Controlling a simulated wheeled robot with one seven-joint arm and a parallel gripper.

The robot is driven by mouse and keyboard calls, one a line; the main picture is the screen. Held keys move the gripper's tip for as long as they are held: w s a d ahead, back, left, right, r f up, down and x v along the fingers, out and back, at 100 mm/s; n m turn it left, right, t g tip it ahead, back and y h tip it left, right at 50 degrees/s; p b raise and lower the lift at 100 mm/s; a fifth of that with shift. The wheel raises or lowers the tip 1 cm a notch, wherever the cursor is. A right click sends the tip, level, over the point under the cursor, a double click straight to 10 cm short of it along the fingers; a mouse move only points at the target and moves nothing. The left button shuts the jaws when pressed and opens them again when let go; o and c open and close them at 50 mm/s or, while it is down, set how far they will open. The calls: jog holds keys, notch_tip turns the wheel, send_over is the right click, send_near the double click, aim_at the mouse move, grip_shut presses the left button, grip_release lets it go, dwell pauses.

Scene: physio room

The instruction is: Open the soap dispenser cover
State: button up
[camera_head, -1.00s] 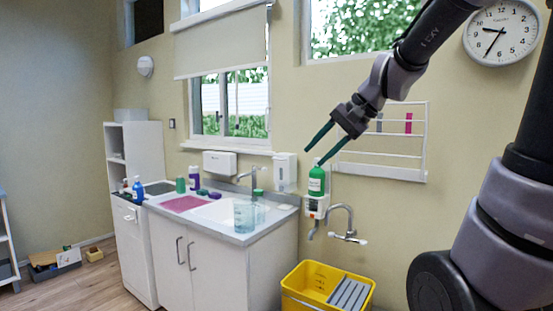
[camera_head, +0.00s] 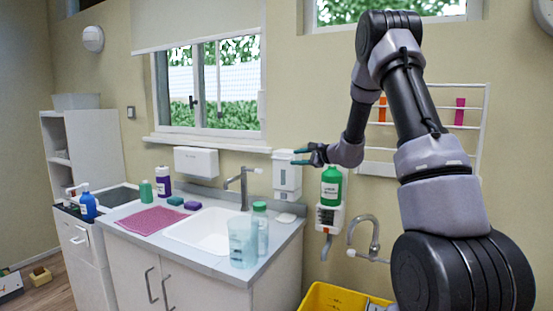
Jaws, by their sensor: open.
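The soap dispenser (camera_head: 287,177) is a white box on the wall, right of the faucet and above the counter's back right corner. Its cover looks closed. My gripper (camera_head: 296,157) is open, with its green-tipped fingers pointing left. The fingers overlap the upper part of the dispenser in the head view. I cannot tell whether they touch it. No object shows between them.
A green bottle (camera_head: 331,187) stands in a white wall holder just right of the dispenser, below my wrist. A white wall box (camera_head: 196,162), a faucet (camera_head: 243,185) and a clear jug (camera_head: 243,242) are to the left. A yellow bucket (camera_head: 322,297) is below.

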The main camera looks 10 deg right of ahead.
aim_at(280, 159)
jog(key=x, duration=1)
jog(key=shift+w+a, duration=0.1)
jog(key=shift+a, duration=0.1)
grip_shut()
jog(key=shift+f, duration=0.1)
dwell(1.0)
